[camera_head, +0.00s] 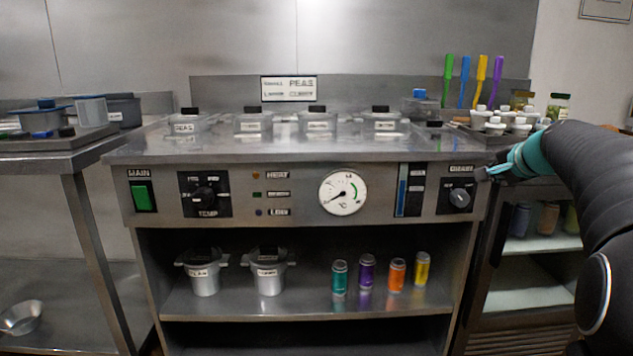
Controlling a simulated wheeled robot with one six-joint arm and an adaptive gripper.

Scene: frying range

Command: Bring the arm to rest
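My arm reaches in from the right edge, with its dark links in front of the right-hand shelf unit. My gripper (490,173), teal near its wrist, points left at the right end of the range's front panel. Its tips are close to the drain knob (460,197), a little above and to the right of it. I cannot tell whether they touch the panel or how far apart they are. No held object shows. The green main switch (143,197), the temp knob (204,195) and the round dial gauge (343,192) are in plain view.
Several lidded containers (318,121) stand on the range top (250,146). A tray of white-topped bottles and upright coloured handles (481,75) stand at the back right. Below, pots (204,273) and coloured cans (367,272) sit on a shelf. A side table (60,158) is at left.

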